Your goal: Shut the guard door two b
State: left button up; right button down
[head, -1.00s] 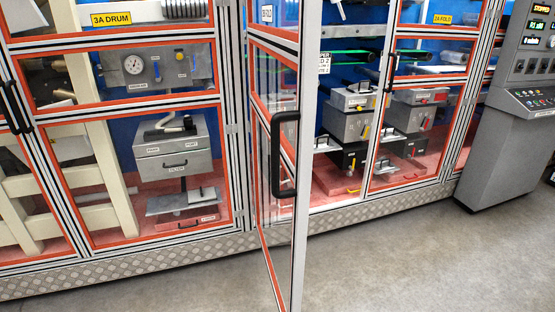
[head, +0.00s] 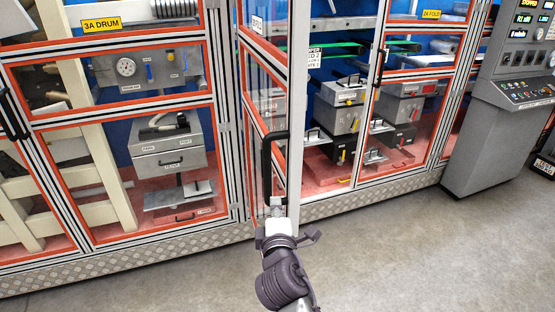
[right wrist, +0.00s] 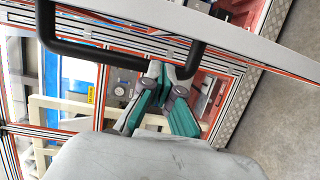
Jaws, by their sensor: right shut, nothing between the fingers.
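The guard door (head: 297,110) is a clear panel in a pale frame with red edging. It stands open, swung out toward me from the long guarded machine front. Its label is too small to read surely. A black bar handle (head: 266,165) is on the door near its free edge. My right gripper (head: 277,204) is at the lower end of this handle, shut with nothing held. In the right wrist view the closed fingers (right wrist: 168,72) are at the corner of the black handle (right wrist: 95,52); contact cannot be told. My wrist hides the door's lower edge. My left gripper is not in view.
The opening right of the door shows grey boxes (head: 338,112) inside. A shut panel marked 3A DRUM (head: 101,25) is at left and one marked 2A FOLD (head: 445,15) at right. A grey control console (head: 490,130) stands at far right. The floor (head: 400,255) is clear.

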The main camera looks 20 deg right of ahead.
jog(key=w+d+r+p, duration=0.2)
jog(key=w+d+r, duration=0.1)
jog(key=w, duration=0.6)
jog(key=shift+d+r+t+p, duration=0.2)
jog(key=shift+r+t+p, duration=0.05)
jog(key=shift+t+p, duration=0.1)
jog(key=shift+d, duration=0.1)
